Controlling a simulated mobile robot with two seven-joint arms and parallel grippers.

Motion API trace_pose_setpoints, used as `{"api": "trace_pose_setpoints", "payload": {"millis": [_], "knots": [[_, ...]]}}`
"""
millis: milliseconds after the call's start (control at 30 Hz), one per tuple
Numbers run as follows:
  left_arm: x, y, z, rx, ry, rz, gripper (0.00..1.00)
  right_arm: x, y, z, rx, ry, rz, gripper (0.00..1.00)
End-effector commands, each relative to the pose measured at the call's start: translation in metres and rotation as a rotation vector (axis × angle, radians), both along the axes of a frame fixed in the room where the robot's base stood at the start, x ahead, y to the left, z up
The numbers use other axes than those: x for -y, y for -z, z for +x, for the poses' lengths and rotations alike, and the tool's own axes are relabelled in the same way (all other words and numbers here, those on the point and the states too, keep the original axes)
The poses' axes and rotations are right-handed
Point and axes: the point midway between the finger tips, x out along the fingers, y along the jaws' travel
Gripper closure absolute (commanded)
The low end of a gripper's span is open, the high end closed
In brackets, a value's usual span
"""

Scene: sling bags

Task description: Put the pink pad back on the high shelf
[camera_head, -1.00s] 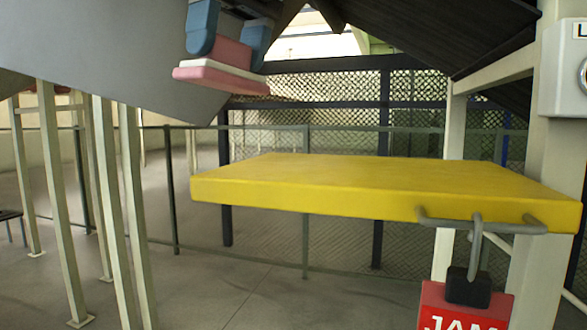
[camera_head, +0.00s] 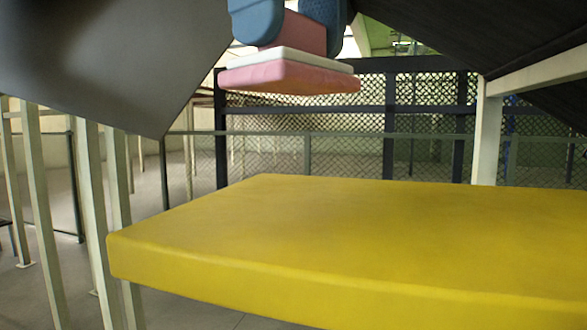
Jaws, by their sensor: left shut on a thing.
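The pink pad (camera_head: 290,77) has a white layer along its top edge and a pink block above it. It hangs at the top centre of the head view, roughly level. My left gripper (camera_head: 291,22), with blue fingers, is shut on the pink block part of the pad from both sides. The pad appears above the yellow shelf (camera_head: 370,235) in the picture, with a visible gap between them. I cannot tell whether it is over the shelf or behind its far edge. The shelf's top is bare. My right gripper is not in view.
Pale posts (camera_head: 88,200) stand at the left. A dark mesh fence (camera_head: 345,115) with a rail runs behind the shelf. A pale post (camera_head: 487,135) stands at the back right. Large dark surfaces cover both upper corners.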

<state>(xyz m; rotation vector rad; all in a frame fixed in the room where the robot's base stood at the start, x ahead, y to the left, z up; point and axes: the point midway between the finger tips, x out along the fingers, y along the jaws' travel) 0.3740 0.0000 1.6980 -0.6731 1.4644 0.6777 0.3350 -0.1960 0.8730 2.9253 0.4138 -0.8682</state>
Motion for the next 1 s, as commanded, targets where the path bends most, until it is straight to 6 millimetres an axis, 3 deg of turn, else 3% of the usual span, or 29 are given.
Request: {"api": "trace_pose_setpoints", "payload": {"millis": [200, 600, 967, 1000], "knots": [[-0.001, 0.038, 0.0, -0.001, 0.001, 0.002, 0.6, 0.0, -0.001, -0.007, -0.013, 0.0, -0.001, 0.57], [-0.001, 0.085, 0.0, -0.002, 0.001, 0.001, 0.6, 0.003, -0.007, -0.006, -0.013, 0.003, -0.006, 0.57], [0.0, 0.092, 0.0, 0.0, 0.001, 0.0, 0.6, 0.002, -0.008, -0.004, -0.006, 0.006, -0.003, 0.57], [0.0, 0.093, 0.0, 0.0, 0.001, 0.0, 0.39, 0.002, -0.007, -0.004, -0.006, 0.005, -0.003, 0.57]]}}
